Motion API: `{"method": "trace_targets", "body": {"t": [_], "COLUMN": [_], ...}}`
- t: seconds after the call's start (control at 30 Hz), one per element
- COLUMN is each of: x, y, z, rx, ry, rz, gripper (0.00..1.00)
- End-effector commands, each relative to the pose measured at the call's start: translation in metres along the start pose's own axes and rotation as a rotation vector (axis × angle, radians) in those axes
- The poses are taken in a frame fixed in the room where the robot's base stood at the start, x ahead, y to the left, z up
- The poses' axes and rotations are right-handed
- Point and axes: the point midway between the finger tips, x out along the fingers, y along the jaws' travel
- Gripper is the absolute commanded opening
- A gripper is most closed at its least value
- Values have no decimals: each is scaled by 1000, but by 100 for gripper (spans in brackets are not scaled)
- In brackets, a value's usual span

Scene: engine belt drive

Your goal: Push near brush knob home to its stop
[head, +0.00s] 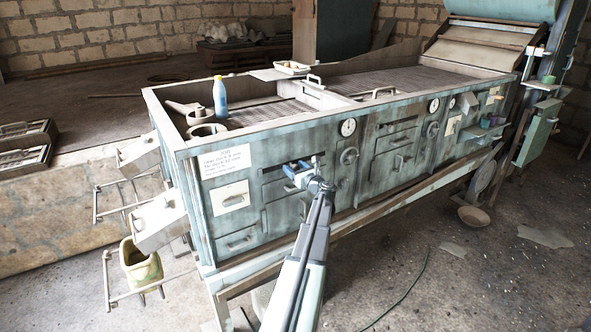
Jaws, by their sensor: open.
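My gripper (297,168) is at the front panel of the long pale green machine (235,240), left of its middle. Its blue fingers are apart and appear empty. The gripper covers part of the panel, and I cannot tell whether it touches anything there. I cannot single out the near brush knob for certain.
A blue bottle (220,97) and a ring-shaped part (206,130) are in the machine's open near end. Metal boxes (158,218) on rails and a yellow-green bucket (140,264) stick out at left. A bowl (473,216) lies on the floor at right, which is mostly clear.

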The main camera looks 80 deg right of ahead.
Motion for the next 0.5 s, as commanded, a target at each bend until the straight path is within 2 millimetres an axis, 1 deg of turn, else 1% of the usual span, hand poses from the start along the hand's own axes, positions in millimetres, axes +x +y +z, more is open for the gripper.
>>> {"method": "trace_targets", "body": {"t": [0.13,0.5], "x": [0,0], "y": [0,0], "z": [0,0], "rx": [0,0], "ry": [0,0], "rz": [0,0], "gripper": [63,28]}}
